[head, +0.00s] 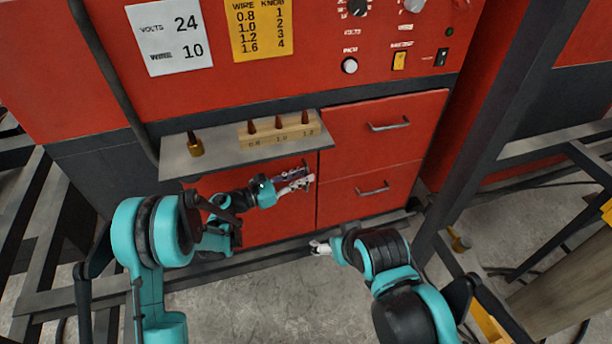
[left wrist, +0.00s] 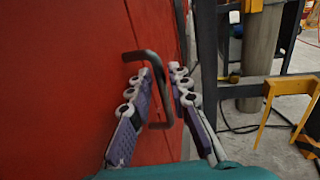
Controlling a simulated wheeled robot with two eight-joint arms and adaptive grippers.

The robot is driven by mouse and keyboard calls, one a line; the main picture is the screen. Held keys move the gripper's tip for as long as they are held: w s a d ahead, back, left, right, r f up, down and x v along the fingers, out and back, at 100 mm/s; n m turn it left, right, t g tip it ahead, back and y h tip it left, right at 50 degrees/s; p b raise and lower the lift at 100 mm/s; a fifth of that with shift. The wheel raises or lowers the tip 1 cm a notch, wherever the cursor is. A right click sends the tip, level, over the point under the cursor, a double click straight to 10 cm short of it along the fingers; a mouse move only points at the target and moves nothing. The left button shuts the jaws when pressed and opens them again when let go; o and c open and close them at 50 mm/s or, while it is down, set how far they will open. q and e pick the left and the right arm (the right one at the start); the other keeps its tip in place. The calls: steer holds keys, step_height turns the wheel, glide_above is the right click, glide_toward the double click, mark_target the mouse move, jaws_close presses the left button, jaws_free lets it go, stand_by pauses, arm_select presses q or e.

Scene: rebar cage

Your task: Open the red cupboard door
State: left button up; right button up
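The red cupboard door (head: 262,226) is below the grey shelf, left of two red drawers, and looks closed. It fills the left of the left wrist view (left wrist: 75,75). Its dark bar handle (left wrist: 152,60) stands out from the door there. My left gripper (head: 299,179) is at the door's right side. In the left wrist view its fingers (left wrist: 163,78) are apart, with the handle's bar between them and gaps showing beside it. My right gripper (head: 318,247) is low, near the cabinet's foot, away from the door; its fingers are too small to read.
Above the door, the shelf (head: 172,160) holds a wooden block (head: 279,130) with several brown tips and a brass piece (head: 195,145). Two drawers (head: 383,128) with handles are right of the door. A dark upright post (head: 490,130) stands farther right. Concrete floor is open in front.

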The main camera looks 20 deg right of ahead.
arm_select(q)
steer(key=shift+w+d, duration=0.1)
steer(key=shift+d, duration=0.6)
jaws_close()
